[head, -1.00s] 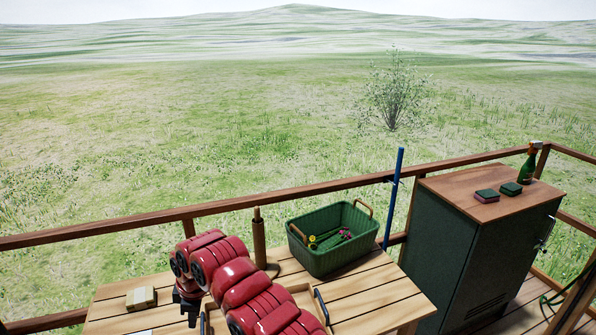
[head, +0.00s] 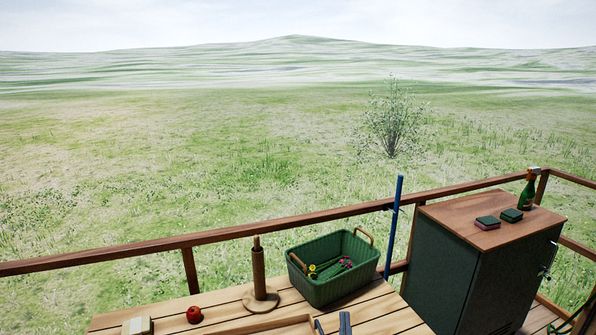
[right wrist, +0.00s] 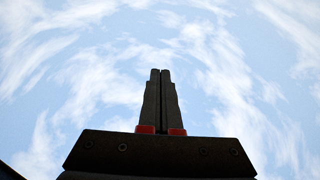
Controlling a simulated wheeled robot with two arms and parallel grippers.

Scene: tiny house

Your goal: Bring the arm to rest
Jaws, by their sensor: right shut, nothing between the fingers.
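The rest of my right arm is out of the head view. My left gripper is in neither view.
On the table are a green basket (head: 322,288), a wooden stand with a post (head: 259,270), a red round fruit (head: 194,314), a pale block (head: 137,326) and part of a wooden tray (head: 265,326). A green cabinet (head: 455,270) stands right, beside the railing (head: 150,248).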

